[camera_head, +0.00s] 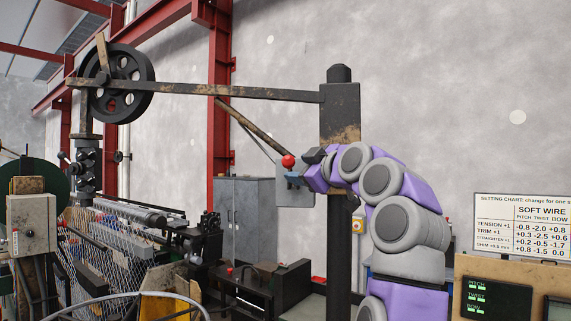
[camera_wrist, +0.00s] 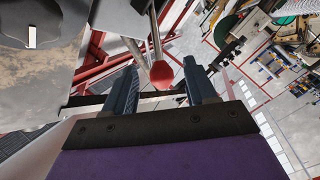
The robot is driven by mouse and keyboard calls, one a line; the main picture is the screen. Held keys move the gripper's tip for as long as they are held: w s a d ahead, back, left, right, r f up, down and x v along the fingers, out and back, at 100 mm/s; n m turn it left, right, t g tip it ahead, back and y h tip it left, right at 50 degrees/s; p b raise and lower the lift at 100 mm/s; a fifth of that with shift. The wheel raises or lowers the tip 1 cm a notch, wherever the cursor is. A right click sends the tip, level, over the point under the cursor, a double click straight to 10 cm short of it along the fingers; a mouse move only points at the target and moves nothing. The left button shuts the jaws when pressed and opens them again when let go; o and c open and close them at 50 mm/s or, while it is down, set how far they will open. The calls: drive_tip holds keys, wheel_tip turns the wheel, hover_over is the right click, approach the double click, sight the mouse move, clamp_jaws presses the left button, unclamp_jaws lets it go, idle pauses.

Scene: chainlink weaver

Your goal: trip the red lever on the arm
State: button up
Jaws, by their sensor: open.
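The red lever has a round red knob (camera_head: 288,161) above a small grey plate (camera_head: 294,190) on the machine's arm, left of the dark post. In the wrist view the knob (camera_wrist: 162,74) sits on a metal rod, between and slightly beyond my gripper's fingers. My gripper (camera_wrist: 163,90) is open, with one dark finger on each side of the knob. I cannot tell whether either finger touches it. In the head view my gripper (camera_head: 305,172) is beside the plate, just right of and below the knob, its fingertips partly hidden.
A dark horizontal beam (camera_head: 220,90) runs from the post (camera_head: 340,110) to a black wheel (camera_head: 120,85). A diagonal brace (camera_head: 255,127) ends near the knob. A grey cabinet (camera_head: 243,195) and chainlink machine stand behind. A setting chart (camera_head: 525,225) and control panel (camera_head: 495,300) are at right.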

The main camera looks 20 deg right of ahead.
drive_tip(key=p+x, duration=0.3)
drive_tip(key=x, duration=0.4)
drive_tip(key=shift+w+p, duration=0.35)
drive_tip(key=shift+c, duration=0.4)
drive_tip(key=c, duration=0.9)
clamp_jaws()
drive_tip(key=shift+r, duration=0.1)
